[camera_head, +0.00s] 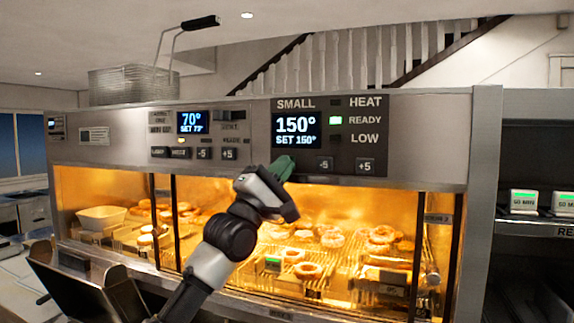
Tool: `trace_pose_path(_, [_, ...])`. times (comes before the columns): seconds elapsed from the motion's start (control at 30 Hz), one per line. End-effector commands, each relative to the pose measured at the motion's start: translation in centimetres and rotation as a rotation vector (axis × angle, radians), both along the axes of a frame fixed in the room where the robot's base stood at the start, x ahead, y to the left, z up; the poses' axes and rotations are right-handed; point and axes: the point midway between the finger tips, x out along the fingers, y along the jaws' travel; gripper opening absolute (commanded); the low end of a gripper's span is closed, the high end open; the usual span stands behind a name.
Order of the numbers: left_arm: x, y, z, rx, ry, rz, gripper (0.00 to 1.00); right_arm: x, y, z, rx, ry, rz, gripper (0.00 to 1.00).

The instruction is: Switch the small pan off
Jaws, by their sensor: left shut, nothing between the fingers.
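The control panel for the small pan (330,135) is marked SMALL, and its display (296,130) reads 150° with SET 150°. The green light beside READY (336,120) is lit; the HEAT and LOW lights look dark. The -5 button (325,164) and +5 button (365,166) show below. My left gripper (283,167) is shut, its green fingertips at the panel just under the display. They cover the spot left of the -5 button, so any button there is hidden. I cannot tell whether they touch the panel. My right gripper is not in view.
A second panel with a display (192,122) reading 70° is to the left. Below the panels, a lit glass-fronted cabinet (440,250) holds doughnuts. A wire basket (130,85) sits on top at the left. Dark shelves (530,235) stand at the right.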

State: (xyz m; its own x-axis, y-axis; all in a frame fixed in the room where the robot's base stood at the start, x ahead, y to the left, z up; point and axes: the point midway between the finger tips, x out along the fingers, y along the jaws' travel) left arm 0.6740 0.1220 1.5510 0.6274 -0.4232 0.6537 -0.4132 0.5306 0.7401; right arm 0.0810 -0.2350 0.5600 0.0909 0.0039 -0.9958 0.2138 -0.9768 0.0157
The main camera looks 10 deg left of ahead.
Motion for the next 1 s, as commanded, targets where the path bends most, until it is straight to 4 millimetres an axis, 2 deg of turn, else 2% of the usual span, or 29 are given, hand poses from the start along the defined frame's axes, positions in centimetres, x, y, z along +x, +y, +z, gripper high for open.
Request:
trace_pose_path(0.6, [0.86, -0.16, 0.13, 0.000, -0.001, 0.001, 0.00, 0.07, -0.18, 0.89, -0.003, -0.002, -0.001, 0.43])
trace_pose_path(1.0, [0.55, -0.11, -0.05, -0.001, 0.000, -0.001, 0.00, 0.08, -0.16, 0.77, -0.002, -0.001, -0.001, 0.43])
